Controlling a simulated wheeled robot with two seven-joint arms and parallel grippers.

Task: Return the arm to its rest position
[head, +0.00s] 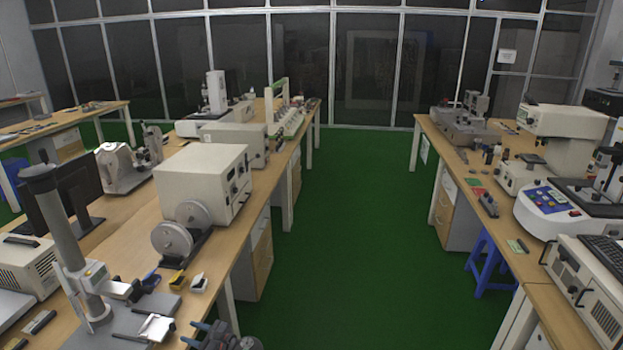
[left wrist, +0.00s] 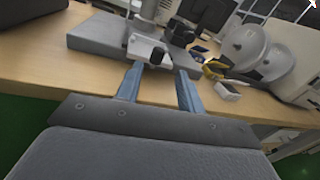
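My left gripper (head: 205,332) shows at the bottom of the head view, beside the front edge of the left bench (head: 235,262). In the left wrist view, its two blue fingers (left wrist: 158,80) stand apart with nothing held between them. They point toward the bench edge and a grey test stand base (left wrist: 100,36). The same stand (head: 80,245), with a tall column, is at the lower left of the head view. My right arm and right gripper are in neither view.
Small black, yellow and white items (head: 176,280) lie on the left bench near a white machine with two discs (head: 172,238). A right bench (head: 520,268) carries several instruments, with a blue stool (head: 488,262) beneath. The green aisle floor (head: 345,220) between is clear.

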